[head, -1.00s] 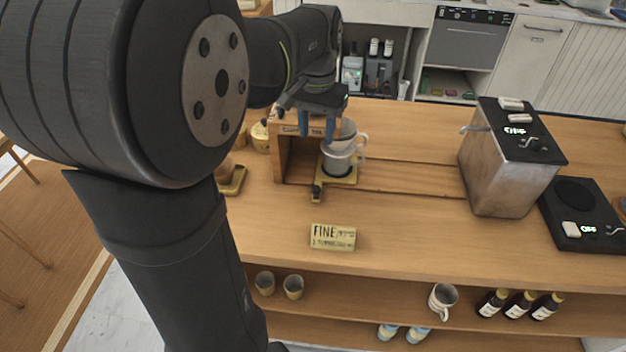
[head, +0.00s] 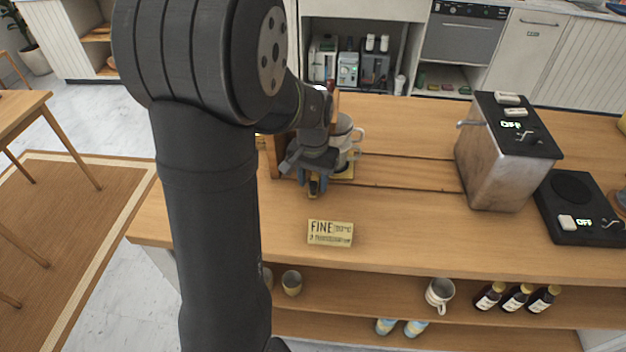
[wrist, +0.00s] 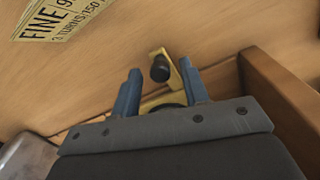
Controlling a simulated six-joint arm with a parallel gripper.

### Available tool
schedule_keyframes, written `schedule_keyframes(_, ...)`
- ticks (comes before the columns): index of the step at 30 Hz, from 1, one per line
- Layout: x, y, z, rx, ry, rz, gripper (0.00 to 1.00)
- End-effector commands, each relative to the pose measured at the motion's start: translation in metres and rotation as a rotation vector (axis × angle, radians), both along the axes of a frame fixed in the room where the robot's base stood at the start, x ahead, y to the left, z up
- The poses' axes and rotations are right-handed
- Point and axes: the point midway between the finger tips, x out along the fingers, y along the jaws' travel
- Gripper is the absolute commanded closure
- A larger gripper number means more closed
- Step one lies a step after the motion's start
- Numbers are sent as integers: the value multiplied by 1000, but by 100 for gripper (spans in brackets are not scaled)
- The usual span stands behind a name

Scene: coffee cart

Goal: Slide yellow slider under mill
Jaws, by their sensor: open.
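The yellow slider (head: 345,173) lies on the counter, largely hidden by my gripper in the head view. Its dark knob and yellow end (wrist: 170,58) show in the wrist view. My gripper (head: 314,188) is low over the slider's front end. In the wrist view its blue fingers (wrist: 160,72) are apart, one on each side of the knob, with nothing clamped; contact cannot be told. The wooden mill (head: 268,158) is mostly hidden behind my arm, and a wooden side, likely its own, shows at right in the wrist view (wrist: 283,95). A cup (head: 342,138) stands at the slider's back end.
A sign reading FINE (head: 330,232) lies in front of the gripper. A metal machine (head: 490,160) and a black scale (head: 580,215) stand at right. Cups and bottles are on the shelf below.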

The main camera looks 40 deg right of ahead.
Motion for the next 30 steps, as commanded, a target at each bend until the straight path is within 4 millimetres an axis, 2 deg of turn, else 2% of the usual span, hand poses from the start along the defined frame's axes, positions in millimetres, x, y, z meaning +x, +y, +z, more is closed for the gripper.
schedule_keyframes(9, 0, 0, -4, 0, 0, 0, 59)
schedule_keyframes(11, 0, 0, -3, 0, 0, 0, 69)
schedule_keyframes(15, 0, 0, -3, 0, 0, 0, 96)
schedule_keyframes(16, 0, 0, -3, 0, 0, 0, 100)
schedule_keyframes(23, 3, 3, -3, 0, 0, 1, 100)
schedule_keyframes(30, 33, 32, -3, 1, -1, 6, 100)
